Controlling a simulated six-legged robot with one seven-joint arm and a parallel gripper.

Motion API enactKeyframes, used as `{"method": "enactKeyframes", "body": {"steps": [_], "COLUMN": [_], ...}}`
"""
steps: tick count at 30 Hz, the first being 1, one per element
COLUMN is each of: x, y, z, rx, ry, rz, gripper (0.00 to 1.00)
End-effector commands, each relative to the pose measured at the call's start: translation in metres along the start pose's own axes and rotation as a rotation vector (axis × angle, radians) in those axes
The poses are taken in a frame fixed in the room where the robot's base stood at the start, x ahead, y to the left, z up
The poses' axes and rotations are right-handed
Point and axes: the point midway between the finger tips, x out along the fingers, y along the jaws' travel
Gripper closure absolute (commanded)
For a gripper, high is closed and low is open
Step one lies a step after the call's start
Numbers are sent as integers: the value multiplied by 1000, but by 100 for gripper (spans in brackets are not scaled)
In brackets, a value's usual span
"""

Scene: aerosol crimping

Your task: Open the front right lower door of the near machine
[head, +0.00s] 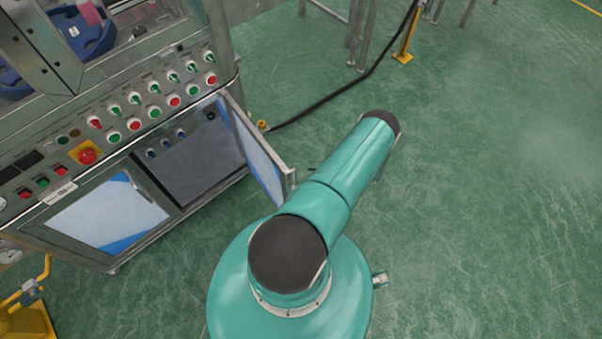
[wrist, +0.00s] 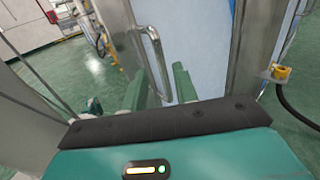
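The front right lower door (head: 262,158) of the near machine stands swung out, wide open, in the head view. Behind it the dark cabinet opening (head: 195,165) is exposed. In the wrist view the door shows as a pale blue panel (wrist: 197,45) in a metal frame, with a curved metal handle (wrist: 156,55). My gripper (wrist: 160,88) has its two green fingers apart, near the handle's lower end. Whether they touch the handle I cannot tell. In the head view my gripper is hidden behind my arm.
The left lower door (head: 108,213) is closed. A control panel (head: 130,115) with several buttons runs above both doors. A black cable (head: 345,95) crosses the floor behind the open door to a yellow-footed post (head: 405,45). The green floor at right is clear.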

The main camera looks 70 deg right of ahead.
Motion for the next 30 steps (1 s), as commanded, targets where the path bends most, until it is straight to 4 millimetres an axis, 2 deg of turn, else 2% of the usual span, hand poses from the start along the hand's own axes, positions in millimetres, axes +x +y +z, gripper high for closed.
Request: {"method": "enactKeyframes", "body": {"steps": [3,10,15,30], "x": [-27,-58,-64,-64], "y": [0,0,0,0], "z": [-1,0,0,0], "rx": [-2,-1,0,0], "ry": [1,-1,0,0], "rz": [-3,-1,0,0], "gripper": [71,71,71,71]}}
